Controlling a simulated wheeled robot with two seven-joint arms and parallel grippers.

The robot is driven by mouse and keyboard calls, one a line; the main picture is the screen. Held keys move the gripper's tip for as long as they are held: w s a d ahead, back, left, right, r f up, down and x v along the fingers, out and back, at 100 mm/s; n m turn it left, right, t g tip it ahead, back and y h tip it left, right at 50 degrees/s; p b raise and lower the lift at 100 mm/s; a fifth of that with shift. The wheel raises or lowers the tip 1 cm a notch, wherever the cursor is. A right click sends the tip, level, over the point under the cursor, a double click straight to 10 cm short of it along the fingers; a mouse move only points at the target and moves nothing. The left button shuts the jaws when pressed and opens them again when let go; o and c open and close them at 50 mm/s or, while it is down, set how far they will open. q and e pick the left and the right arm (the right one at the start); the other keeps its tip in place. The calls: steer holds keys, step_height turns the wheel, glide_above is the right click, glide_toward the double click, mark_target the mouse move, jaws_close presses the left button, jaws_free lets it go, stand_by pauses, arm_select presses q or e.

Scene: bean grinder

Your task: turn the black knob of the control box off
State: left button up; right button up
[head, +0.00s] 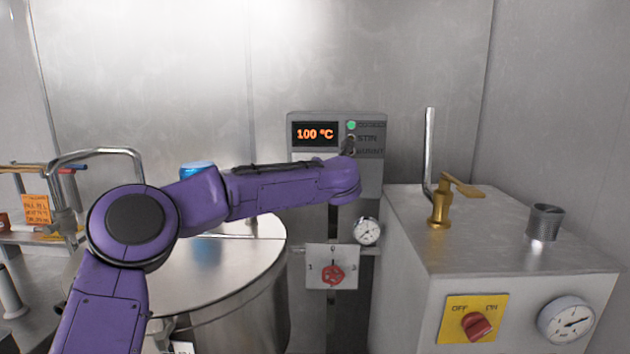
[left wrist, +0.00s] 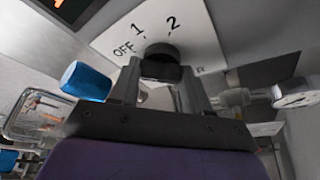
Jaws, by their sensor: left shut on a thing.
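The grey control box (head: 370,175) is on the back wall in the head view, with an orange display (head: 315,134) reading 100 °C and a lit green lamp. My left arm reaches across its lower part in the head view, hiding the gripper's fingers and most of the knob area. In the left wrist view the black knob (left wrist: 160,50) sits on a pale plate (left wrist: 205,45) marked OFF, 1 and 2. My left gripper (left wrist: 161,80) is shut on the knob, one finger on each side. The knob's exact setting is hard to read. My right gripper is not in view.
A red knob (head: 333,274) on a small plate and a gauge (head: 367,231) are below the box. A metal cabinet (head: 470,250) with a brass valve (head: 440,208) stands right. A steel drum (head: 235,275) stands under my arm. A blue object (left wrist: 86,81) is left of the gripper.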

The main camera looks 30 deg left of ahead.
arm_select(q)
steer(key=shift+f, duration=0.15)
steer(key=o, duration=1.1)
steer(key=shift+c, duration=0.2)
steer(key=b+v, duration=0.3)
steer(key=v, duration=0.7)
steer(key=shift+s, duration=0.2)
steer(key=shift+d, duration=0.15)
